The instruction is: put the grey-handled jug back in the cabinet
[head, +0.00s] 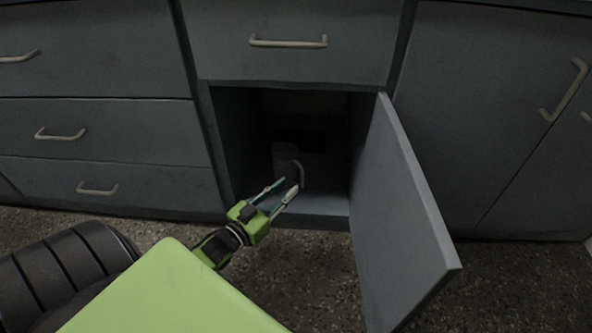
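The jug (287,162) stands inside the open cabinet (328,203), dim in the shadow. Its pale grey handle (300,172) faces the cabinet opening and the right. My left gripper (289,185) reaches into the opening from the lower left. Its two fingers are spread, with a visible gap between the tips, just in front of the jug's lower part and handle. The right fingertip overlaps the bottom of the handle in the picture; I cannot tell if they touch. The jug's base is partly hidden by the fingers. My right gripper is out of view.
The cabinet door (400,215) is swung open on the right and juts out over the floor. Closed drawers (95,130) are on the left, one drawer (290,62) is above, and a closed door (500,130) is at right. Speckled floor (310,285) lies in front.

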